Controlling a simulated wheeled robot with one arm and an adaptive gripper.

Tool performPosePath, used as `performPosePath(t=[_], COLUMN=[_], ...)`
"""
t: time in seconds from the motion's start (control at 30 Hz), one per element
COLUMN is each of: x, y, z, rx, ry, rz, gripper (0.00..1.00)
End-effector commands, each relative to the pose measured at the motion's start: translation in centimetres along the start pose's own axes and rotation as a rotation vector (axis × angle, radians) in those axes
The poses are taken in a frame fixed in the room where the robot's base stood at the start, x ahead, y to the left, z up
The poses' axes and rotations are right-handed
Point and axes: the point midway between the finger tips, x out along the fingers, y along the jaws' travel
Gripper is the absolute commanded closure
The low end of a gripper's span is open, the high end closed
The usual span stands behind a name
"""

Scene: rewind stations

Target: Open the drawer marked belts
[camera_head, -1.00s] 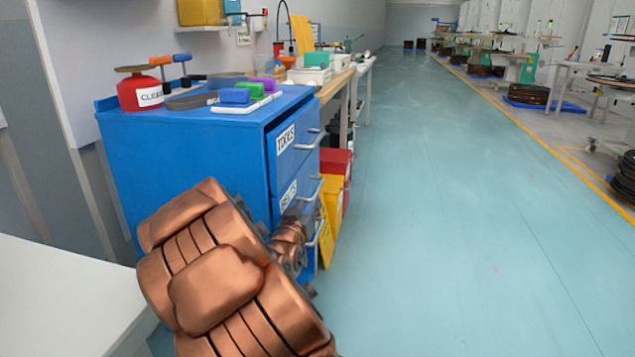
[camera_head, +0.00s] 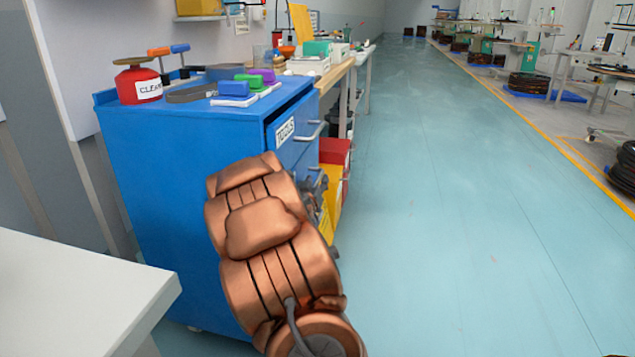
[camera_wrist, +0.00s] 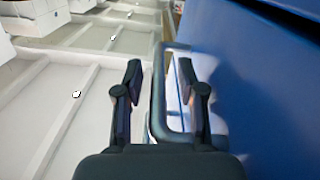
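The blue cabinet (camera_head: 165,195) stands left of the aisle, with a drawer marked TOOLS (camera_head: 284,132) near the top of its front. The belts label and most of the lower front are hidden behind my arm in the head view. In the wrist view, my gripper (camera_wrist: 160,82) is open, with one finger on each side of a grey bar handle (camera_wrist: 158,95). The blue cabinet front (camera_wrist: 255,75) is to the right. No label is readable there, so the wrist view does not name the handle's drawer.
A red CLEAN can (camera_head: 138,82) and blue, green and purple blocks (camera_head: 250,84) sit on the cabinet top. Red and yellow bins (camera_head: 334,152) stand beyond its front. A white table (camera_head: 80,290) is at near left. The aisle floor (camera_head: 460,220) is clear.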

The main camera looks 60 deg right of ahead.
Motion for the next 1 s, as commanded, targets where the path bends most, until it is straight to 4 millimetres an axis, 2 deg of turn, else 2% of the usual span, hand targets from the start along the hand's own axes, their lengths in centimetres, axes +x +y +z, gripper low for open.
performPosePath(t=[0.23, 0.6, 1.0], x=[0.01, 0.00, -0.04], y=[-0.03, -0.09, -0.30], z=[0.00, -0.02, -0.05], rx=[0.000, 0.000, -0.001], ry=[0.000, 0.000, 0.001], rz=[0.000, -0.002, -0.006], gripper=[0.62, 1.00, 1.00])
